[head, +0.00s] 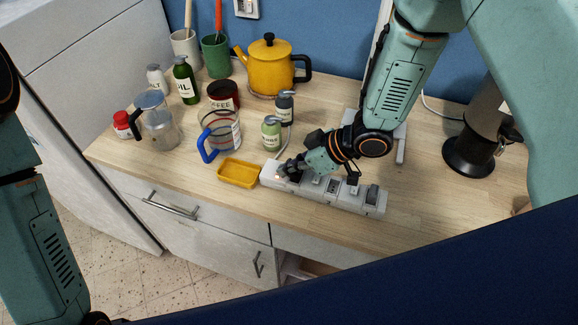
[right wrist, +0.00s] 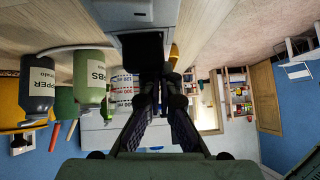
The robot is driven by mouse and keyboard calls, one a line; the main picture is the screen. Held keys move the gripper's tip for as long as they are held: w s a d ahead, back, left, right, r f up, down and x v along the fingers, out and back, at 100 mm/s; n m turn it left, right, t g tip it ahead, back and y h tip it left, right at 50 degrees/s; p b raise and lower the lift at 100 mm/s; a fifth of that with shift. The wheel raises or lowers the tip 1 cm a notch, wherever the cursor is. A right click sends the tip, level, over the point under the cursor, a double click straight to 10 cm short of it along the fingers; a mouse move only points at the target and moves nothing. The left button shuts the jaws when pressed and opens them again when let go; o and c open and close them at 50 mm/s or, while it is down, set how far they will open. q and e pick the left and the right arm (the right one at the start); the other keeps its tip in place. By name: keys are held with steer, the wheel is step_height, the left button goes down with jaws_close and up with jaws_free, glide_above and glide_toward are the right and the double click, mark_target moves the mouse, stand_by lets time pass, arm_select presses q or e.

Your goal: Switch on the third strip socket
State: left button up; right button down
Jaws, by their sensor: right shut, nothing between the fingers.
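A light grey power strip (head: 325,190) lies near the front edge of the wooden counter, with dark sockets and switches along its top. A small reddish light shows near its left end. My right gripper (head: 287,169) is shut and empty, its fingertips at the left part of the strip, hiding some of its top. In the right wrist view the two dark fingers (right wrist: 160,88) point at the strip's grey end (right wrist: 140,18); I cannot tell whether they touch it. Individual switch positions are too small to read. My left arm shows at the left, its gripper out of view.
A yellow tray (head: 238,173) sits just left of the strip. A green bottle (head: 271,133), a dark bottle (head: 285,106) and a blue-handled jug (head: 220,132) stand behind. A yellow kettle (head: 270,66) is farther back. The counter right of the strip is mostly clear.

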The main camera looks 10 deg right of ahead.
steer(key=shift+w, duration=0.45)
steer(key=shift+w+d+f+p, duration=0.1)
steer(key=shift+w+d+p, duration=0.1)
steer(key=shift+w+p, duration=0.3)
steer(key=shift+w+d, duration=0.15)
steer(key=shift+d, duration=0.1)
steer(key=shift+s+r, duration=0.2)
steer(key=shift+r, duration=0.05)
steer(key=shift+w+a, duration=0.1)
steer(key=shift+w, duration=0.05)
steer(key=shift+w+r, duration=0.1)
steer(key=shift+a+r+p, duration=0.1)
steer(key=shift+r+p, duration=0.3)
steer(key=shift+p, duration=0.2)
steer(key=r+p, duration=0.1)
steer(key=s+r+p, duration=0.1)
steer(key=r, duration=0.1)
steer(key=shift+r+p, duration=0.1)
steer(key=shift+p, duration=0.25)
arm_select(q)
steer(key=shift+w+d+r, duration=0.1)
steer(key=shift+d+r, duration=0.1)
steer(key=shift+r, duration=0.9)
steer(key=shift+w+d+r, duration=0.1)
steer(key=shift+d+r, duration=0.05)
steer(key=shift+r, duration=0.95)
arm_select(e)
steer(key=s+v, duration=0.1)
steer(key=v, duration=0.8)
steer(key=shift+s, duration=0.2)
